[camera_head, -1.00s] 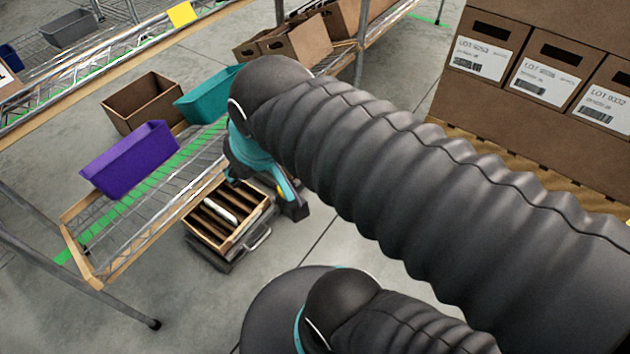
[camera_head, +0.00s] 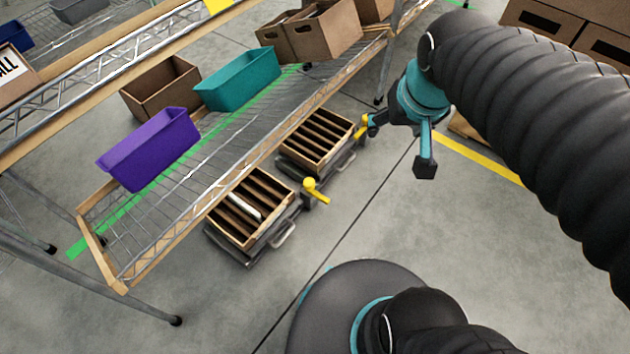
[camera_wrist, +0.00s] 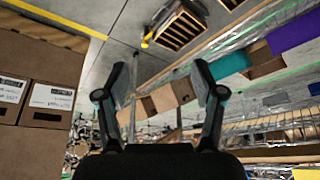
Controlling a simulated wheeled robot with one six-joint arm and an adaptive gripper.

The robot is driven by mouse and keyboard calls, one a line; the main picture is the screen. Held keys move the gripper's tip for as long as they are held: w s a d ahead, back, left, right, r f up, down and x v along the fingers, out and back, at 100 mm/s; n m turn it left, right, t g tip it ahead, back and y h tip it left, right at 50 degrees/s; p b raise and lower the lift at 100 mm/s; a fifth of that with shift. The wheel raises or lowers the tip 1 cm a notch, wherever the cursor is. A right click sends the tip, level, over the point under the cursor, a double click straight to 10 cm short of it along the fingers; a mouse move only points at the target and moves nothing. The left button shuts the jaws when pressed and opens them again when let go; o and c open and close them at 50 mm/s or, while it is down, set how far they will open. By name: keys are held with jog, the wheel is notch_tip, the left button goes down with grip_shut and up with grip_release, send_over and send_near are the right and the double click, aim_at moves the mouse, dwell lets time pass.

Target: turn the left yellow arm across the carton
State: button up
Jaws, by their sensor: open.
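The left carton (camera_head: 219,228) is a tilted wooden box with dark slats on a grey stand, under the wire shelf; a white item (camera_head: 245,207) lies in it. The left yellow arm (camera_head: 316,191) sits at this carton's right side and points outward, not across it. A second slatted carton (camera_head: 318,140) stands behind, with another yellow arm (camera_head: 362,128) at its right. My gripper (camera_head: 398,146) is open and empty, right of the second carton and close to its yellow arm; I cannot tell if they touch. In the wrist view my fingers (camera_wrist: 162,80) are apart with nothing between them.
A wire shelf with a purple bin (camera_head: 150,150), a teal bin (camera_head: 238,80) and a brown box (camera_head: 160,88) overhangs the cartons' left side. Stacked labelled boxes (camera_wrist: 40,85) show in the wrist view.

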jog(key=w+a+f+g, duration=0.1)
jog(key=w+a+f, duration=0.15)
jog(key=w, duration=0.25)
jog(key=w+a+f+g, duration=0.1)
jog(key=w+f, duration=0.3)
jog(key=w, duration=0.1)
jog(key=n+g+b, duration=0.1)
jog(key=g+b, duration=0.2)
send_over(309, 182)
notch_tip(309, 182, down, 30)
notch_tip(309, 182, down, 14)
jog(key=shift+f+b, duration=0.15)
jog(key=shift+b, duration=0.6)
grip_shut()
